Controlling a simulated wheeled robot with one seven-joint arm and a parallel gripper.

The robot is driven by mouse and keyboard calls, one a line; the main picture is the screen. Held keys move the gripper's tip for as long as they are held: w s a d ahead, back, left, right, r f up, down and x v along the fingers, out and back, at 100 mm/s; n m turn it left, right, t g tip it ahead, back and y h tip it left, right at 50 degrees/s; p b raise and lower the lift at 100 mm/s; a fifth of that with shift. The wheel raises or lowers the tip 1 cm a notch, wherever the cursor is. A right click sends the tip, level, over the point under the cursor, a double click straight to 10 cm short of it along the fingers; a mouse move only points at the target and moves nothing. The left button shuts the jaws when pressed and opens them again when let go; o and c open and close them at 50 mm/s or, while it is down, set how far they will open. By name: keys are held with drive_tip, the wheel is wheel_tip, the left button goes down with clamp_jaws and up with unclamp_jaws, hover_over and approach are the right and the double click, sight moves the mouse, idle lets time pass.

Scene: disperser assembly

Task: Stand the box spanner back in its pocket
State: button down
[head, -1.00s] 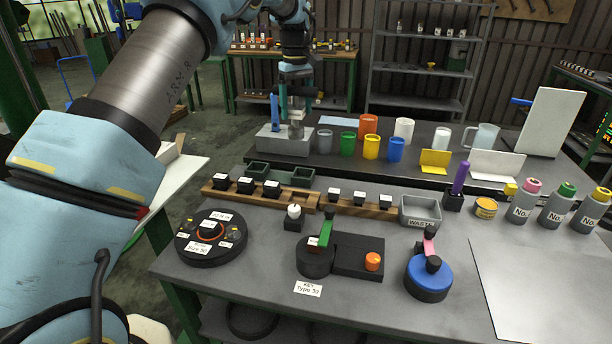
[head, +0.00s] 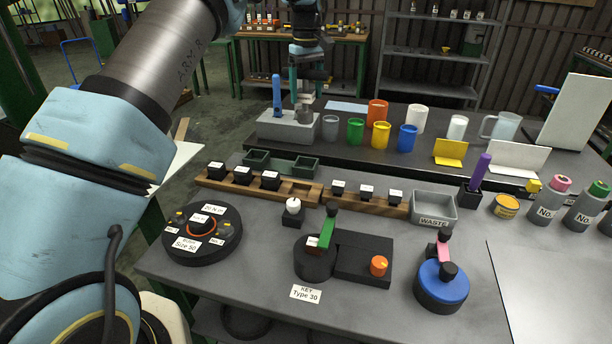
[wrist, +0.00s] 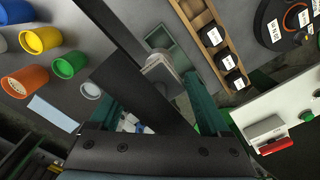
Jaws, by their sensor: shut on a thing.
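In the head view my gripper (head: 304,93) points down over the right part of a grey block (head: 272,128) on the back table. It is shut on a grey metal piece (head: 305,104), apparently the box spanner, which hangs roughly upright. Its lower end shows at or just above the block's top; I cannot tell whether they touch. A blue upright tool (head: 276,92) stands at the block's left. In the wrist view a dark bar crosses the middle, and a pale grey rounded piece (wrist: 162,72) shows beside it. The pocket opening is not clearly visible.
Green (head: 355,131), yellow (head: 381,135) and other cups stand right of the block. A dark green tray (head: 282,164) lies in front. Wooden racks (head: 294,190) with black blocks and a waste bin (head: 434,206) stand on the front table.

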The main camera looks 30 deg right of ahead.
sight(307, 112)
wheel_tip(307, 112, down, 7)
drive_tip(key=b, duration=0.6)
drive_tip(key=shift+f+p, duration=1.25)
drive_tip(key=shift+f, duration=3.75)
drive_tip(key=shift+f, duration=0.15)
unclamp_jaws()
wheel_tip(307, 112, up, 12)
drive_tip(key=b, duration=0.2)
drive_tip(key=shift+b, duration=0.4)
